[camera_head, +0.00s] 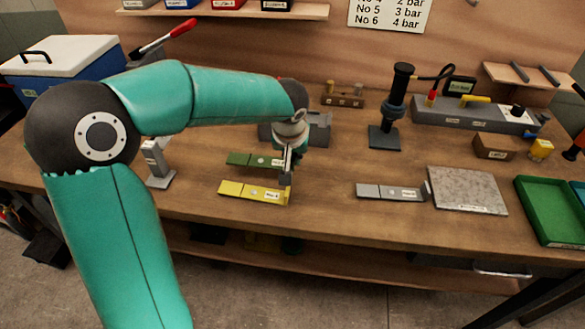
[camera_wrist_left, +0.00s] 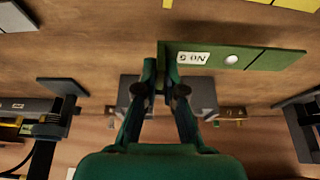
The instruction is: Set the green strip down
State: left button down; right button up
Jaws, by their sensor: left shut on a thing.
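The green strip (camera_head: 252,160) is a flat bar with a white label at one end, which reads "No 5" upside down in the left wrist view (camera_wrist_left: 258,60). My left gripper (camera_head: 288,168) is shut on its labelled end. In the left wrist view the fingertips (camera_wrist_left: 165,70) meet at that end, and the rest of the strip extends right. The strip is level over the wooden bench; I cannot tell whether it touches the top. My right gripper is not in view.
A yellow strip (camera_head: 235,189) lies just in front of the green one. A grey strip (camera_head: 390,192) lies by a speckled plate (camera_head: 467,190). A grey block (camera_head: 318,130) stands behind the gripper, a small stand (camera_head: 158,165) to the left. The bench between yellow and grey strips is clear.

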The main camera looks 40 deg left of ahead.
aim_at(293, 168)
pick_arm(q)
notch_tip(293, 168, down, 4)
jog(key=shift+f, duration=0.2)
jog(key=shift+s, duration=0.1)
jog(key=c, duration=1.7)
grip_release()
jog(key=shift+f+b, duration=0.1)
jog(key=shift+b, duration=0.2)
jog(key=shift+c, duration=0.2)
jog(key=o, duration=0.5)
jog(key=shift+c, duration=0.2)
jog(key=shift+r, duration=0.2)
